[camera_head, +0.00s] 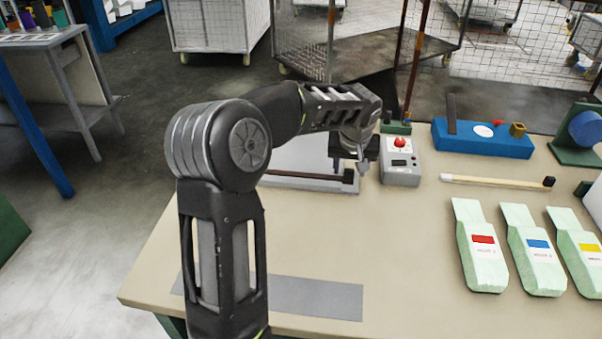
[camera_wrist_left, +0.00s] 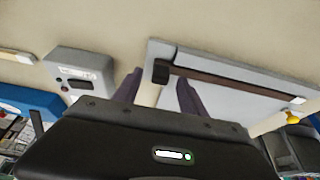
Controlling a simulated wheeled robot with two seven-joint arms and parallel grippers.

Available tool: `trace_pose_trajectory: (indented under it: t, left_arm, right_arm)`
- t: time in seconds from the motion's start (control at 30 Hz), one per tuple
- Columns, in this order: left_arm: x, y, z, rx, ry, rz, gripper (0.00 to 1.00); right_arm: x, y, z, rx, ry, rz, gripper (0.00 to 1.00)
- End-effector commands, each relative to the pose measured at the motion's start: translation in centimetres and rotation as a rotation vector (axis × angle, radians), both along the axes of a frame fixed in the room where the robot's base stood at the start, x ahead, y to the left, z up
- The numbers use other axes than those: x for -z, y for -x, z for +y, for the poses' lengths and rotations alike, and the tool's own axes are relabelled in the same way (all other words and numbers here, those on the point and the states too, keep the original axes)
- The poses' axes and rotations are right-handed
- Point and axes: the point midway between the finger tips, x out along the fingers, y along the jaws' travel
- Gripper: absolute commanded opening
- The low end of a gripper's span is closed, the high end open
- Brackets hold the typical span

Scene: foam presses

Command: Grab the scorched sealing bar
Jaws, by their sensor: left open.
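The scorched sealing bar (camera_head: 300,178) is a thin dark brown bar lying along the near edge of a pale plate (camera_head: 290,155), with a black block at its right end. In the left wrist view the bar (camera_wrist_left: 230,83) runs across the plate, its black end close to my fingers. My left gripper (camera_head: 350,163) is open and empty at the bar's black end; it also shows in the left wrist view (camera_wrist_left: 157,92). The fingers straddle the area near that end, but I cannot tell whether they touch it. My arm hides part of the plate. My right gripper is not in view.
A grey control box (camera_head: 400,170) with a red button stands close to the right of my gripper. A cream bar with a black end (camera_head: 495,180), a blue fixture (camera_head: 485,142) and green foam pieces (camera_head: 480,250) lie further right. The table's front middle is clear beside a grey strip (camera_head: 315,298).

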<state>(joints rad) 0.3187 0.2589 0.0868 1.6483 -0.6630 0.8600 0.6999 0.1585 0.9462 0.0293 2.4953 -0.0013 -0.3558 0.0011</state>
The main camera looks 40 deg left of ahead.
Motion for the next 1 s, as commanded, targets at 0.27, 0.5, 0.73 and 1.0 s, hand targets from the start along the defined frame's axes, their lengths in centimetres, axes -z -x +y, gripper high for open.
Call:
trace_pose_trajectory:
  t: [0.27, 0.5, 0.73, 1.0]
  left_arm:
    - [0.14, -0.06, 0.05, 0.000, 0.000, -0.001, 0.49]
    - [0.11, -0.07, 0.04, 0.000, 0.000, -0.001, 0.49]
    - [0.11, -0.06, 0.05, 0.000, 0.000, -0.001, 0.38]
    - [0.11, -0.06, 0.05, 0.000, 0.000, -0.001, 0.16]
  right_arm:
    - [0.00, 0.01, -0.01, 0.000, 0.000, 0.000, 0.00]
    - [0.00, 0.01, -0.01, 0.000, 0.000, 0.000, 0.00]
    - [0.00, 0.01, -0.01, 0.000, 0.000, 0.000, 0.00]
    - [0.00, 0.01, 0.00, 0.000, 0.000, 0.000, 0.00]
